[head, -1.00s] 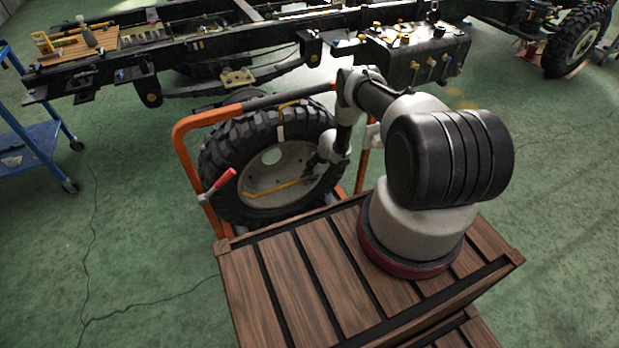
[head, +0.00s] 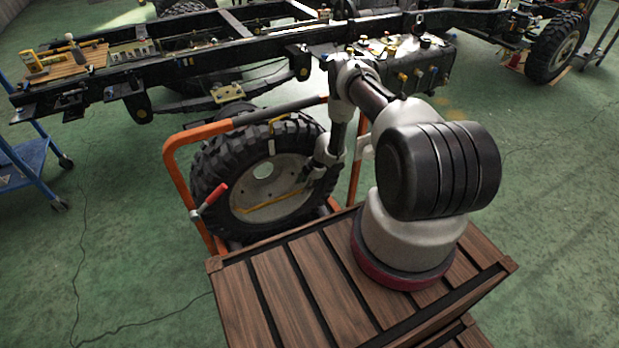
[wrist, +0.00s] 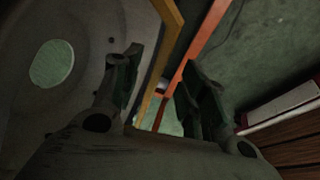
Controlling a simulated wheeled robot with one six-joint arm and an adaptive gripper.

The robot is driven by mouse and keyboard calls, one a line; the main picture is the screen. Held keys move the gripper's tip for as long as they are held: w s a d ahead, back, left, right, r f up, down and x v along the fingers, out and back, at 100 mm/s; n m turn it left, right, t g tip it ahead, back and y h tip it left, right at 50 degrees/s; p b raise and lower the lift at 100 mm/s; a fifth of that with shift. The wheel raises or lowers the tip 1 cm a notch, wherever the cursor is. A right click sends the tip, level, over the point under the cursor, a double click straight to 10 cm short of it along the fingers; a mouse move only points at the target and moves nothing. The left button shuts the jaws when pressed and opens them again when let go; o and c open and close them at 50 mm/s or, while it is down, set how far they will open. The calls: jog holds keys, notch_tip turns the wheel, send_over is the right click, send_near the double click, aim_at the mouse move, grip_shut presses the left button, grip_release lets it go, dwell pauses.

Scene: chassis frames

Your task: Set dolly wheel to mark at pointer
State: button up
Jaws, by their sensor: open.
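The black-tyred wheel (head: 208,172) stands upright in the orange dolly (head: 172,170). Its grey rim (head: 284,180) has a round hole left of my gripper, which also shows in the wrist view (wrist: 52,64). A yellow pointer (head: 290,118) reaches over the tyre's top. A pale strip (head: 271,147), perhaps the mark, sits just below it; their exact alignment is unclear. A yellow bar (head: 262,208) crosses the lower rim. My gripper (wrist: 160,78) is open and empty at the rim's right side. The yellow bar (wrist: 169,28) shows between its fingers, apparently beyond them.
A red-handled lever (head: 209,198) is at the dolly's left. The slatted wooden crate (head: 285,290) under my arm is close in front. A truck chassis (head: 190,58) lies behind, and a blue cart (head: 25,160) stands left. Green floor is open at left and right.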

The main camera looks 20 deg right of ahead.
jog(key=v, duration=0.7)
jog(key=shift+s, duration=0.1)
